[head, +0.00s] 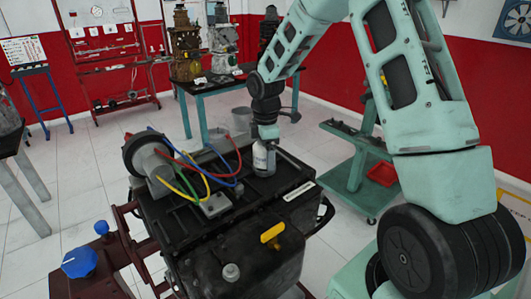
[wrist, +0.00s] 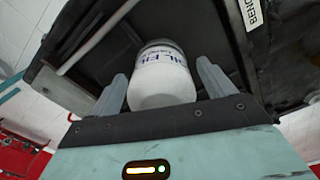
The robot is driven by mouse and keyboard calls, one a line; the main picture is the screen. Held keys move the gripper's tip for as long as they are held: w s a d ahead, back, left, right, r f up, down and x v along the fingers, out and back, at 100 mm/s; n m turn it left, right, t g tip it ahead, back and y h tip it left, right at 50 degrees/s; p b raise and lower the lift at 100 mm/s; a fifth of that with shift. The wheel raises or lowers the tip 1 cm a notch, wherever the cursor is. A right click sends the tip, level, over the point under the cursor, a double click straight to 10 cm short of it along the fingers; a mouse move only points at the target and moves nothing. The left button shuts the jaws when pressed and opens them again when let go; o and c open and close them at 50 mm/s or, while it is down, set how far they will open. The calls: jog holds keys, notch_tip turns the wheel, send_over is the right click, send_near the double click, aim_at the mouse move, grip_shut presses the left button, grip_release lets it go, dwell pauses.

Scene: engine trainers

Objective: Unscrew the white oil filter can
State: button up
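The white oil filter can (head: 262,158) stands upright on the top of the dark engine trainer (head: 165,215) in the head view. In the wrist view the can (wrist: 162,75) shows blue lettering and sits between the two grey fingers of my gripper (wrist: 162,88). Small gaps show between the can and both fingers, so the gripper looks open around it. In the head view my gripper (head: 268,132) is at the top of the can, and its fingers are too small to make out there.
A round motor (head: 145,157) with red, blue and yellow cables sits left of the can. A yellow handle (head: 272,233) and a blue knob (head: 79,262) are nearer. A green cart (head: 350,175) stands behind at the right, and a bench (head: 215,88) with engines stands at the back.

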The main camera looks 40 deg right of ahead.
notch_tip(320, 180, up, 18)
jog(key=b, duration=0.3)
jog(key=shift+f, duration=0.25)
jog(key=f+m, duration=0.4)
jog(key=f, duration=0.1)
jog(key=f+m, duration=0.5)
jog(key=f, duration=0.1)
jog(key=f+m+p, duration=0.1)
jog(key=f+m, duration=0.3)
jog(key=f, duration=0.1)
jog(key=shift+w+a+f+m, duration=0.15)
jog(key=shift+a+f+m, duration=0.05)
jog(key=shift+f+m, duration=0.1)
dwell(0.4)
jog(key=shift+r, duration=0.1)
jog(key=c, duration=1)
